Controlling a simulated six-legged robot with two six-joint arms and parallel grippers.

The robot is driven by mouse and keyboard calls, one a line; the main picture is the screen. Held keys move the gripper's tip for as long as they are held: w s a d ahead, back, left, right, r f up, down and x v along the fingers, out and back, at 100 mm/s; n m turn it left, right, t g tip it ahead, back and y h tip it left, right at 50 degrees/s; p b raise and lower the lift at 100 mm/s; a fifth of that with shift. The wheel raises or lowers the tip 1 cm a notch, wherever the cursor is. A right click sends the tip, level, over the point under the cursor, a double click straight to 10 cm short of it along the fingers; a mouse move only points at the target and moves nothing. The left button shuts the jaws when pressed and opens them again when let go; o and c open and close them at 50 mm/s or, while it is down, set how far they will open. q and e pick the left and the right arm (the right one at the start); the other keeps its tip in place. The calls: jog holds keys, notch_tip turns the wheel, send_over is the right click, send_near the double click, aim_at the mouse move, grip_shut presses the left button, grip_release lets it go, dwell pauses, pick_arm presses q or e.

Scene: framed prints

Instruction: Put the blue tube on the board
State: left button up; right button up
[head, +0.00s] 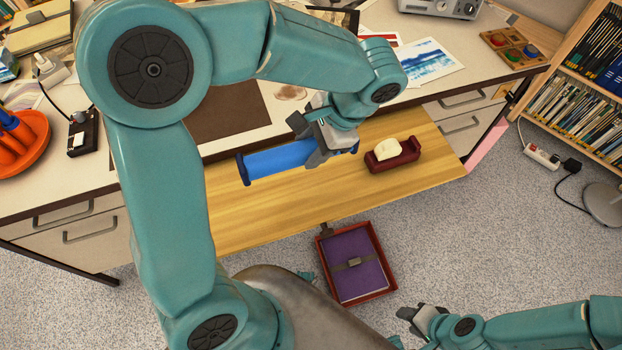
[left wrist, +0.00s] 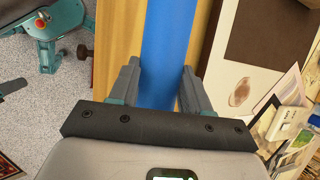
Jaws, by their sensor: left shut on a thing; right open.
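The blue tube (head: 280,160) has dark blue flanged ends and lies roughly level over the wooden board (head: 300,208). My left gripper (head: 320,148) is shut on the tube, towards its right end. I cannot tell whether the tube touches the board. In the left wrist view the tube (left wrist: 168,40) runs between the two fingers of the left gripper (left wrist: 158,75), with the board (left wrist: 108,40) beneath. My right gripper (head: 410,318) is open and empty, low near the floor at the bottom right, away from the board.
A dark red holder (head: 394,157) with a cream piece stands on the board, right of the tube. A red tray (head: 381,288) with a purple book (head: 356,268) is below the board. Prints cover the desk behind; an orange dish (head: 22,150) is far left. The board's front strip is clear.

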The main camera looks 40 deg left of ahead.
pick_arm(q)
notch_tip(320, 180, down, 12)
jog(key=shift+r+b, duration=0.25)
jog(key=shift+b, duration=0.75)
jog(key=shift+r, duration=0.1)
jog(key=o, duration=1.2)
jog(key=shift+f, duration=0.2)
jog(key=shift+c, duration=0.2)
jog(key=shift+r, duration=0.15)
jog(key=shift+d+r, duration=0.1)
jog(key=shift+r, duration=0.2)
jog(key=p+v, duration=0.2)
jog(key=v, duration=0.9)
jog(key=shift+r, duration=0.2)
